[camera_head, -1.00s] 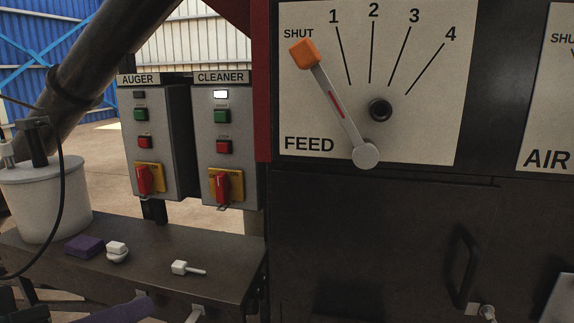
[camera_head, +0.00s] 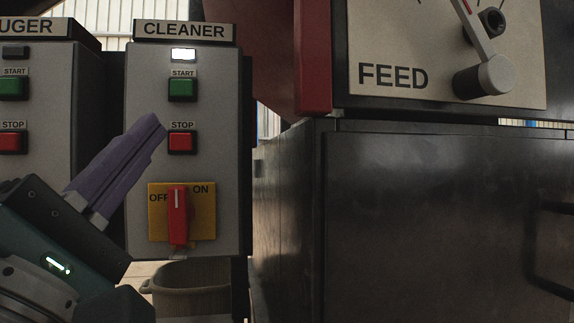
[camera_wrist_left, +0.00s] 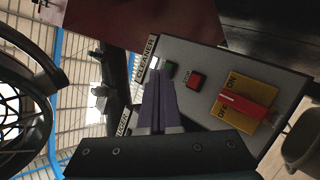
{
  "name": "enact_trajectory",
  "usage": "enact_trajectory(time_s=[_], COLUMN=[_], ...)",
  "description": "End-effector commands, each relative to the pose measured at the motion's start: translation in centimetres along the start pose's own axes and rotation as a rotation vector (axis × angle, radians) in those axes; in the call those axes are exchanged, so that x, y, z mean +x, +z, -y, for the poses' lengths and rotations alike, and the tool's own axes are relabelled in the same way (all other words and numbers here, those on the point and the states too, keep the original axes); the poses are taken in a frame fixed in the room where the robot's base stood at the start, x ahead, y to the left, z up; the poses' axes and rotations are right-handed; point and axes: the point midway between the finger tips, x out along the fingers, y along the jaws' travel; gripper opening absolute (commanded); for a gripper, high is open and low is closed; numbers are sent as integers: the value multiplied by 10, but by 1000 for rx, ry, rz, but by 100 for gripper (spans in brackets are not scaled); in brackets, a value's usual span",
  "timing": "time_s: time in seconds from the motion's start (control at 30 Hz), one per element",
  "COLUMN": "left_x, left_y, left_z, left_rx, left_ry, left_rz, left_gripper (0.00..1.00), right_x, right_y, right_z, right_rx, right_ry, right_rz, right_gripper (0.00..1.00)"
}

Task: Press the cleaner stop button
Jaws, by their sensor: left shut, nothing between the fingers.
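The cleaner box is a grey panel (camera_head: 140,100) labelled CLEANER, with a lit white lamp (camera_head: 184,55) at its top. Its red stop button (camera_head: 181,142) sits below the green start button (camera_head: 182,89). The stop button also shows in the left wrist view (camera_wrist_left: 195,81). My left gripper (camera_head: 158,126) is shut and empty, its purple fingers pressed together. In the head view its tips point up and right and appear just left of the stop button; I cannot tell whether they touch it. The red rotary switch (camera_head: 178,215) stands upright on a yellow plate, between OFF and ON.
The auger box (camera_head: 45,110) with its own start and stop buttons is at the left. A dark cabinet (camera_head: 430,200) and the FEED dial plate (camera_head: 400,50) are at the right. A bucket (camera_head: 190,287) stands below the cleaner box.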

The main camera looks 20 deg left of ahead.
Motion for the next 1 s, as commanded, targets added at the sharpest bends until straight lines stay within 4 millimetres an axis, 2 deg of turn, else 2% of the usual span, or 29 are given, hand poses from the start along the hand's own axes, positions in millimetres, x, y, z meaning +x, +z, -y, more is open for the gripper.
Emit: enact_trajectory(time_s=[0.47,1.0], left_x=[6,53], left_y=[-4,-39], left_z=[4,39], left_rx=[1,1], left_ry=[1,0], left_rz=[2,2], left_gripper=[0,0], right_x=[1,16], right_y=[1,6], right_z=[-5,-2], right_rx=[-12,-5], right_ry=[15,7], right_rz=[0,1], right_gripper=[50,50])
